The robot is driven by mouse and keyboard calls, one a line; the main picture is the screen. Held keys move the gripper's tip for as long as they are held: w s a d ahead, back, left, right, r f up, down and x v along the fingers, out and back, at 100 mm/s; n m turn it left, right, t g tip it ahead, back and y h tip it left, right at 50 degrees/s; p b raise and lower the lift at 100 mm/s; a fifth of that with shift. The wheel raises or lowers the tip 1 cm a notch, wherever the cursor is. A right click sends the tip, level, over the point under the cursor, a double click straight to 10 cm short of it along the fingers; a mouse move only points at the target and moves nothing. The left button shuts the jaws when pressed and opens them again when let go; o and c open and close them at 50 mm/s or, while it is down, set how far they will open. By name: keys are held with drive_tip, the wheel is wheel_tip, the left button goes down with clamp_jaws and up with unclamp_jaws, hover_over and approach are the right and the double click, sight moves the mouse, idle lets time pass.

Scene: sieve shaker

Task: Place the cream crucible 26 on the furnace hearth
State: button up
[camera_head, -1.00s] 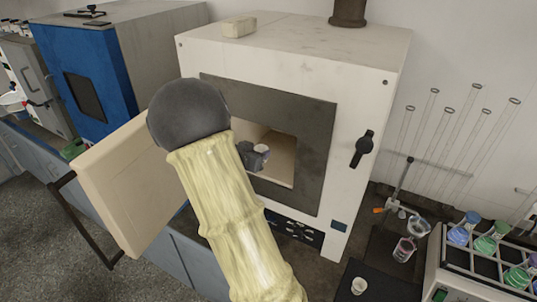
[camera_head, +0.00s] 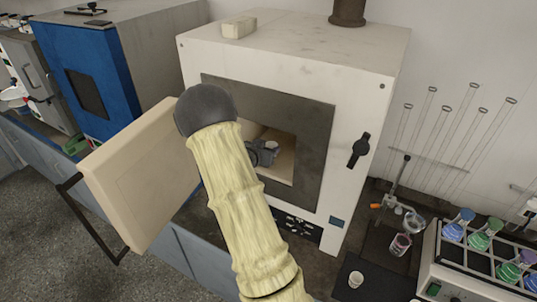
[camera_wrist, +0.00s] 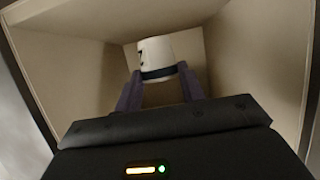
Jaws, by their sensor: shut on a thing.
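My gripper (camera_head: 265,152) is inside the open chamber of the white furnace (camera_head: 300,45). Its dark fingers (camera_wrist: 159,76) are shut on a cream crucible (camera_wrist: 156,52) in the wrist view. The crucible looks roughly upright, with a dark mark on its side and a dark band low down, between the fingers. In the head view only a small pale part of it (camera_head: 272,145) shows. The furnace hearth (camera_head: 282,167) is the pale chamber floor, partly hidden by my gripper and arm. Whether the crucible touches the hearth cannot be told.
The furnace door (camera_head: 140,175) hangs open at left, close to my arm. Chamber walls (camera_wrist: 65,60) surround the gripper.

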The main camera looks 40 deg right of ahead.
wheel_tip(320, 180, down, 2)
drive_tip(key=shift+f+p, duration=0.15)
drive_tip(key=shift+p, duration=0.4)
drive_tip(key=shift+d+f+p, duration=0.1)
drive_tip(key=shift+d+p, duration=0.1)
drive_tip(key=shift+p, duration=0.25)
drive_tip(key=shift+f, duration=0.3)
drive_tip(key=shift+f, duration=0.15)
drive_tip(key=o, duration=1)
drive_tip(key=shift+c, duration=0.2)
